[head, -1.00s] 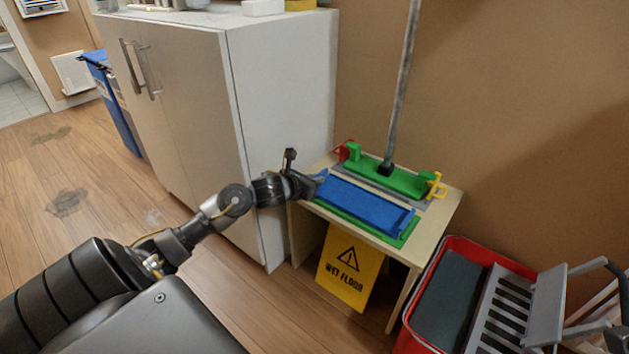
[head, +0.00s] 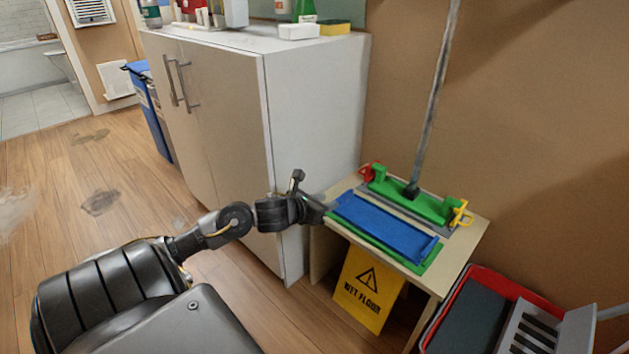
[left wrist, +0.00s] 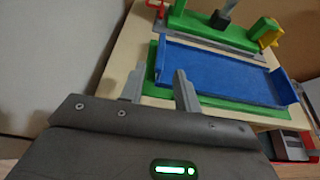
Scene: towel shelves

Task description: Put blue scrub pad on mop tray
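The blue scrub pad (head: 385,227) lies on a flat green tray (head: 424,263) on the small wooden table, with its two short ends turned up. Green shows along its front edge and ends. My left gripper (head: 325,207) is beside the pad's left end. In the left wrist view, its two fingers (left wrist: 159,92) are apart with nothing held between them, and the pad (left wrist: 215,75) lies just beyond the tips. My right gripper is not in view.
A green mop head (head: 412,202) with red and yellow clips and a tall pole stands behind the pad. A yellow wet floor sign (head: 366,290) leans below the table. A white cabinet (head: 320,120) stands left, a red bucket (head: 458,290) right.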

